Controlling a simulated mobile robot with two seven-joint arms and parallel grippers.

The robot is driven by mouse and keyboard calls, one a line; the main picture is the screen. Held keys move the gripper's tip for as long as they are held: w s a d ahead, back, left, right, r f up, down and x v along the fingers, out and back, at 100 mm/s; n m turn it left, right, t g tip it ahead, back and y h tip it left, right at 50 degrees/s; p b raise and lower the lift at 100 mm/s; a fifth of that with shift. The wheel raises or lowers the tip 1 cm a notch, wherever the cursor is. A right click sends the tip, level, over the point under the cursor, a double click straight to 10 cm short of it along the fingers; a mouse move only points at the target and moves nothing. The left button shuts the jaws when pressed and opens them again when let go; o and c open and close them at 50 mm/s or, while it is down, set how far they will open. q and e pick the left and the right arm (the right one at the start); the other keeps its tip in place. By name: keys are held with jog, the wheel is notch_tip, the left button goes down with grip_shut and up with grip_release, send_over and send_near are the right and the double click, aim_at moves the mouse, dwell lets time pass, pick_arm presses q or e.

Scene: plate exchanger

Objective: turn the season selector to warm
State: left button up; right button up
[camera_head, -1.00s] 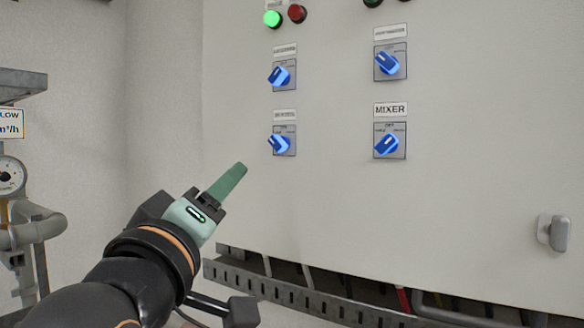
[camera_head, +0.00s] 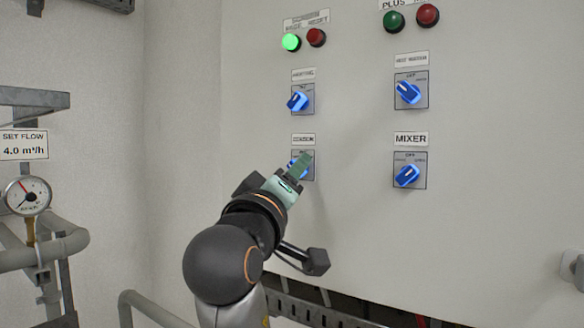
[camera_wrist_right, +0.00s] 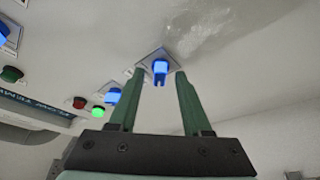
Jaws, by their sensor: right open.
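A blue selector knob (camera_head: 293,165) sits on a small grey plate at the lower left of the panel's knobs. The label above it (camera_head: 303,139) is too blurred to read surely. My right gripper (camera_head: 305,160) is in front of this knob and covers much of it in the head view. In the right wrist view the knob (camera_wrist_right: 160,72) shows between the tips of the two green fingers (camera_wrist_right: 157,80), which are open on either side of it. Whether a finger touches it I cannot tell. My left gripper is not in view.
Other blue knobs are close by: one above (camera_head: 297,101), one at upper right (camera_head: 409,92) and the mixer knob (camera_head: 407,175). A lit green lamp (camera_head: 291,42) is higher up. A gauge (camera_head: 28,195) and pipes stand at left.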

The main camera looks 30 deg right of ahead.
grip_shut()
dwell(0.4)
